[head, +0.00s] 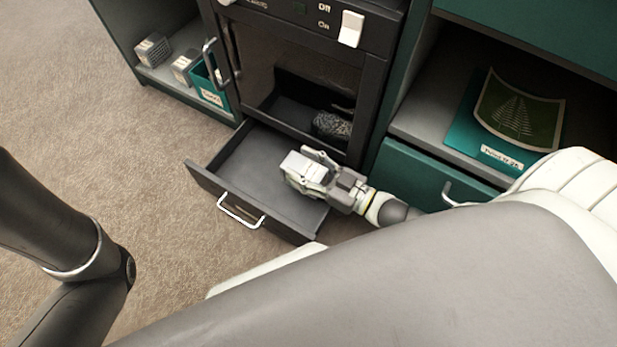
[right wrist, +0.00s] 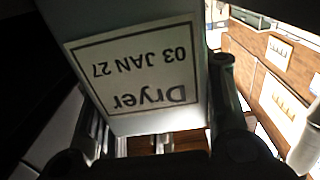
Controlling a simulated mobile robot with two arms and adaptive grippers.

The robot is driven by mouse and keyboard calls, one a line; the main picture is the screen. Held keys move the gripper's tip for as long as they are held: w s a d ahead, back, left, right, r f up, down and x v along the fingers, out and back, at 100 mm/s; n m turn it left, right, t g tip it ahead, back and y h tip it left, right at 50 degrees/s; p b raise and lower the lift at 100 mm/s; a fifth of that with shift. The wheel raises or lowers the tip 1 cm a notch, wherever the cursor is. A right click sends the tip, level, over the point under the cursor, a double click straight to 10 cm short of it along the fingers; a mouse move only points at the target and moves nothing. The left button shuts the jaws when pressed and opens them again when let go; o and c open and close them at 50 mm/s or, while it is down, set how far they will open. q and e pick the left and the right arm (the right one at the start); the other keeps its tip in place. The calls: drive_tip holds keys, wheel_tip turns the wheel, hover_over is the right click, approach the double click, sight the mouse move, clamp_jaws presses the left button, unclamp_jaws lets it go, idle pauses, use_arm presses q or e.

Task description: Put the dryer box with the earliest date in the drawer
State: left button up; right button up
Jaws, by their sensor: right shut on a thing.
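My right gripper (head: 302,174) is shut on a pale dryer box (right wrist: 140,25), held over the open drawer. In the right wrist view its label (right wrist: 135,75) appears upside down and reads "Dryer 03 JAN 27". In the head view the box (head: 299,164) is small and its label cannot be read. The dark drawer (head: 222,192) is pulled out below a dark cabinet, and its visible floor is bare. Whether the box touches the drawer floor is unclear. My left arm shows at the left, but its gripper is out of view.
Two small grey boxes (head: 153,49) (head: 184,66) stand on the left shelf beside a labelled teal container (head: 208,86). A dark patterned object (head: 332,126) lies inside the dark cabinet (head: 345,82). A teal item with a card (head: 517,112) is on the right shelf. Carpet at left is clear.

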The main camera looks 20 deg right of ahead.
drive_tip(key=shift+s+d+f, duration=0.1)
drive_tip(key=shift+d+f, duration=0.15)
drive_tip(key=shift+f, duration=0.1)
drive_tip(key=f+b, duration=0.3)
drive_tip(key=shift+s+d+f, duration=0.1)
drive_tip(key=shift+d, duration=0.1)
drive_tip(key=shift+f, duration=0.2)
drive_tip(key=shift+f, duration=0.5)
drive_tip(key=o, duration=1.2)
